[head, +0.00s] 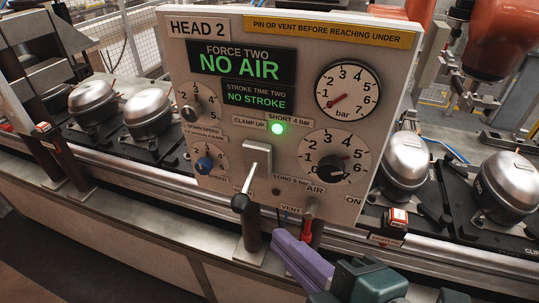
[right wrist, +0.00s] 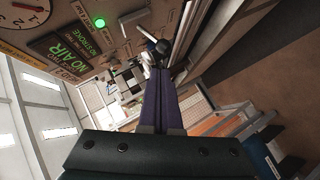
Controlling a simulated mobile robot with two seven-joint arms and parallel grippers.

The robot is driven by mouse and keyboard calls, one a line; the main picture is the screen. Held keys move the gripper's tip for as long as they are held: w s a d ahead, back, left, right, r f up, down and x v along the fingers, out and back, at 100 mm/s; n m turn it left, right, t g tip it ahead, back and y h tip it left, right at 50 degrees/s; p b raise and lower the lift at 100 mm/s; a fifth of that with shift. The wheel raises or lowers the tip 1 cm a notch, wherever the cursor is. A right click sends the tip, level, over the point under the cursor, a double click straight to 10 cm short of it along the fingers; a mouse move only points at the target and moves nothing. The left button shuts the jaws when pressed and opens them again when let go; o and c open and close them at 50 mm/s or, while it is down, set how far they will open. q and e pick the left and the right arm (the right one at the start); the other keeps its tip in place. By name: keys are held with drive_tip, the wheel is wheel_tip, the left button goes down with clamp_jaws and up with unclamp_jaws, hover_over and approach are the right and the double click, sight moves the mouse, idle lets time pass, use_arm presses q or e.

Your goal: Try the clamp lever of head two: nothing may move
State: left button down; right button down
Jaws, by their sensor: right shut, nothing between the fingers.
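The head two panel (head: 225,150) faces me, with screens reading "NO AIR" (head: 240,64) and "NO STROKE" (head: 258,98). The clamp lever (head: 251,178) slants down from its grey plate to a black knob (head: 240,203). My right gripper (head: 280,238), with purple fingers, is shut and empty, below and right of the knob and apart from it in the head view. In the right wrist view the fingers (right wrist: 160,72) point towards a black knob (right wrist: 162,46); I cannot tell the gap. My left gripper is out of view.
A red vent handle (head: 306,228) is close beside my right fingers. A green lamp (head: 277,128) is lit. The pressure gauge (head: 348,92) needle points low. Steel compressors (head: 148,112) on black pallets stand on both sides of the panel.

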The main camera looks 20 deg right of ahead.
drive_tip(key=shift+v, duration=2.05)
drive_tip(key=d+f+m+g+h, duration=0.2)
drive_tip(key=d+m+g+h, duration=0.2)
drive_tip(key=d+m, duration=0.45)
drive_tip(key=s+m+g+y, duration=0.1)
drive_tip(key=s+m+g, duration=0.4)
drive_tip(key=s, duration=0.1)
wheel_tip(320, 180, up, 22)
drive_tip(key=s+p, duration=0.1)
drive_tip(key=p, duration=1.9)
drive_tip(key=shift+s+f, duration=0.15)
drive_tip(key=shift+s, duration=0.25)
drive_tip(key=shift+d, duration=0.15)
